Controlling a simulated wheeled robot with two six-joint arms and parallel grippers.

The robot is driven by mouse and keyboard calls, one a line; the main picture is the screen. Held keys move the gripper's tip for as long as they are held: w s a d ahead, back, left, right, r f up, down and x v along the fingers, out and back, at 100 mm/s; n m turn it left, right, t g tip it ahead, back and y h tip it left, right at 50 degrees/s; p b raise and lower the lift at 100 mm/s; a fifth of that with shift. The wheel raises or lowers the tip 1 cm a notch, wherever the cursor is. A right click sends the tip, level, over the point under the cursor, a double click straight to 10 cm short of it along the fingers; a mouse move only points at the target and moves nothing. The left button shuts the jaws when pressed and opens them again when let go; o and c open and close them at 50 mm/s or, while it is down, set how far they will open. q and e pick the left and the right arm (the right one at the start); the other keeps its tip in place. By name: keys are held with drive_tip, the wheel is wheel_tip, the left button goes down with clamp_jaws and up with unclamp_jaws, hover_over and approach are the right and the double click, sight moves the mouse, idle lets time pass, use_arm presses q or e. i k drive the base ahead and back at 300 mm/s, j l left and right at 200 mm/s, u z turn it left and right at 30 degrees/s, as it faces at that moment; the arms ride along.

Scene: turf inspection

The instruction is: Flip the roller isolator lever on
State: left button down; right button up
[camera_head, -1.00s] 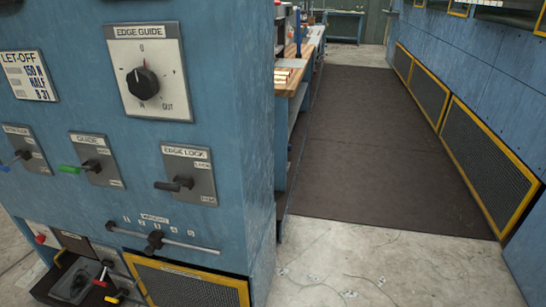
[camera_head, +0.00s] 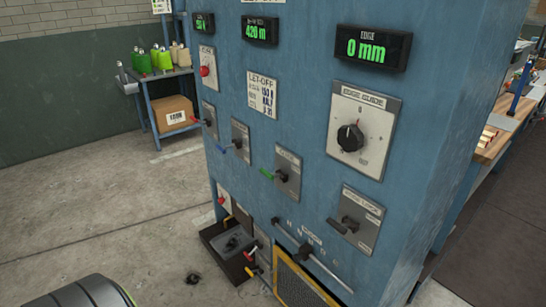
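Several small levers stick out of plates on the blue machine cabinet (camera_head: 290,60). They are a red-tipped lever (camera_head: 199,121), a blue lever (camera_head: 226,147), a green lever (camera_head: 267,174) and a black lever (camera_head: 345,226) on the edge lock plate. A red-tipped lever (camera_head: 252,248) and a yellow-tipped lever (camera_head: 254,270) sit low on the cabinet by a dark open tray. I cannot read which one is the roller isolator lever. Neither of my grippers shows.
The edge guide dial (camera_head: 350,137) and a display reading 0 mm (camera_head: 373,48) are on the cabinet. The dark tray (camera_head: 212,236) juts out low down. A shelf rack (camera_head: 150,95) with bottles and a cardboard box (camera_head: 173,113) stands behind. The concrete floor (camera_head: 90,215) at left is mostly clear.

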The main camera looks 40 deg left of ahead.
sight(248, 255)
drive_tip(key=u, duration=1.55)
